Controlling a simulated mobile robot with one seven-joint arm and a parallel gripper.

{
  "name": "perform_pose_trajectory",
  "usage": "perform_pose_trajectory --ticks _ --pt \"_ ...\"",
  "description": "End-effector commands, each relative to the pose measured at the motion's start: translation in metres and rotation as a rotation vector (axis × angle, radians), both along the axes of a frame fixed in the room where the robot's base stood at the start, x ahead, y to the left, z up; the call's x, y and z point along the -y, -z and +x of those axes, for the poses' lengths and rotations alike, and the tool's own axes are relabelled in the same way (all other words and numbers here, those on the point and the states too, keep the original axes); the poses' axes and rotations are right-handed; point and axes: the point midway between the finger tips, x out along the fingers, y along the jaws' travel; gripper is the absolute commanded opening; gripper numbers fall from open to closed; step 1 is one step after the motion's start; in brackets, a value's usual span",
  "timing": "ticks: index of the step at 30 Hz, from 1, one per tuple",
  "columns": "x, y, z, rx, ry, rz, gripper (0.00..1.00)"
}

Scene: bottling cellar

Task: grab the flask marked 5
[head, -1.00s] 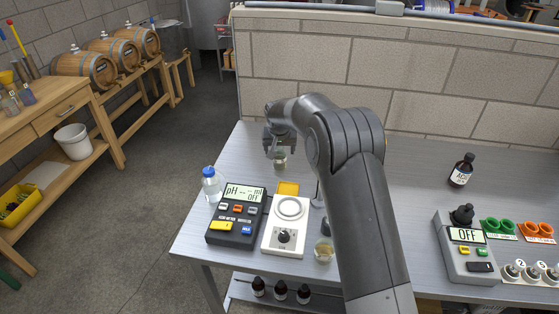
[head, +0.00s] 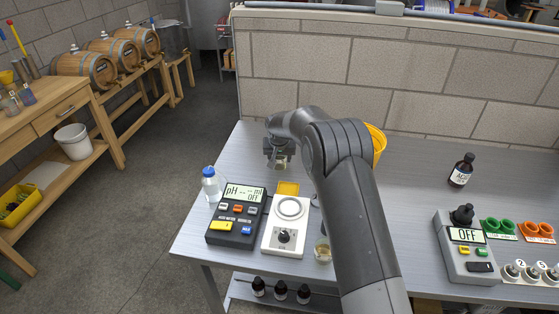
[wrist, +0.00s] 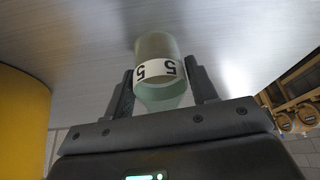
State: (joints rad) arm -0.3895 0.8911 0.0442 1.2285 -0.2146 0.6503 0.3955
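The flask marked 5 (wrist: 158,72) is pale greenish glass with a white band bearing a black 5. In the wrist view it sits between the two fingers of my gripper (wrist: 160,85), with what look like narrow gaps at its sides. In the head view the flask (head: 283,164) shows just below my gripper (head: 278,156), at the left back part of the bench, partly hidden by the fingers. My gripper is open around it. I cannot tell whether either finger touches the glass.
On the grey bench (head: 410,220) stand a pH meter (head: 236,216), a white stirrer (head: 285,232), a blue-capped bottle (head: 210,184) and a small amber-filled flask (head: 322,251). At right are a dark bottle (head: 461,170) and another meter (head: 466,247).

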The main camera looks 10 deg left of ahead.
Motion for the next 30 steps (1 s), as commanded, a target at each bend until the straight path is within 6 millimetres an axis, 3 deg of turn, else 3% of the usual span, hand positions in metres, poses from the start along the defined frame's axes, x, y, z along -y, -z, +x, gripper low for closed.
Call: perform_pose_trajectory --ticks 12,20,30 --pt "0.0 -0.001 0.0 0.001 0.0 0.0 0.2" --pt "0.0 -0.005 0.0 0.002 0.001 0.001 0.19" --pt "0.0 -0.068 0.001 0.004 0.0 0.002 0.19"
